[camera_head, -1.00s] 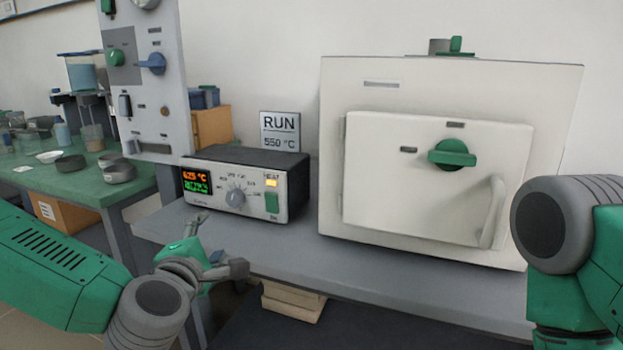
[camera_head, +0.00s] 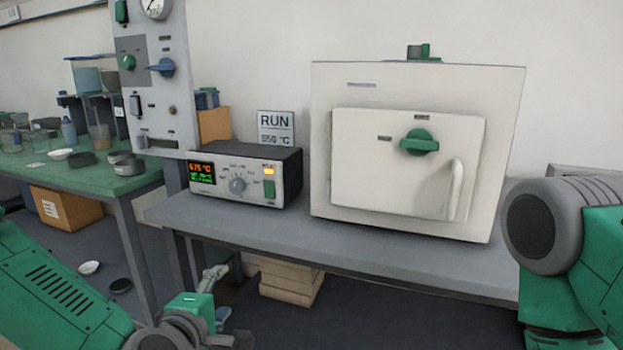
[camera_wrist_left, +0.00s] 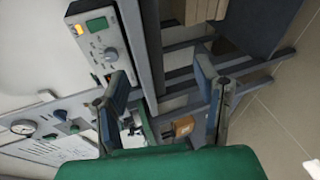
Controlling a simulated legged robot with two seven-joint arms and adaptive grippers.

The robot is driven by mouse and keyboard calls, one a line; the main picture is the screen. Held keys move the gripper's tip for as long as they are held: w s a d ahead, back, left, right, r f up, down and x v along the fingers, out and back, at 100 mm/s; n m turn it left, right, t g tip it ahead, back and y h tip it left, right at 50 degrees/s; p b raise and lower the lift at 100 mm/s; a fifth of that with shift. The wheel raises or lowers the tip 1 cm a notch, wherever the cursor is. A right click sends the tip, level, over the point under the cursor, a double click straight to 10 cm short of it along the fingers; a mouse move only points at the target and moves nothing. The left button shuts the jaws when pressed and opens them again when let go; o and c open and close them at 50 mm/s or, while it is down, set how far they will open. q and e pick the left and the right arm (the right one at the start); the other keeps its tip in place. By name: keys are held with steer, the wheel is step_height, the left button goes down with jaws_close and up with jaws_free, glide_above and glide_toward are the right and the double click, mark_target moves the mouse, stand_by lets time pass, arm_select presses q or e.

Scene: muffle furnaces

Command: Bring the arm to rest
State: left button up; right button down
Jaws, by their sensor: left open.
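My left arm comes in from the lower left in the head view, with its gripper (camera_head: 212,300) low in front of the grey bench and below its top. In the left wrist view the two fingers (camera_wrist_left: 166,105) stand wide apart with nothing between them. The left gripper is open and touches nothing that I can see. My right arm shows at the right edge of the head view, but its gripper is out of view. The white muffle furnace (camera_head: 335,85) stands on the bench with its door (camera_head: 370,180) shut. The controller box (camera_head: 285,165) sits to its left with a lit display.
The grey bench (camera_head: 400,255) has a front edge near my left arm. A RUN 550 °C sign (camera_head: 276,126) stands behind the controller. A panel (camera_head: 165,115) with knobs and a gauge rises at left. A green table (camera_head: 110,182) holds several dishes. Boxes (camera_head: 290,285) sit below the bench.

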arm_select(q)
steer(key=s+a+f+m+g, duration=0.2)
steer(key=s+f+m+g, duration=0.4)
steer(key=s+f, duration=0.55)
steer(key=s+a+f+m+g, duration=0.2)
steer(key=s+f+m+g, duration=0.2)
steer(key=s+f+m, duration=0.55)
steer(key=s+a+f+m+g+y+p, duration=0.1)
steer(key=s+a+f+m+g+y, duration=0.25)
steer(key=s+a, duration=0.65)
step_height(320, 180, up, 9)
steer(key=d+n+h+p, duration=0.1)
steer(key=p, duration=1)
steer(key=shift+s+d+r+h, duration=0.2)
steer(key=shift+s+d+h, duration=0.15)
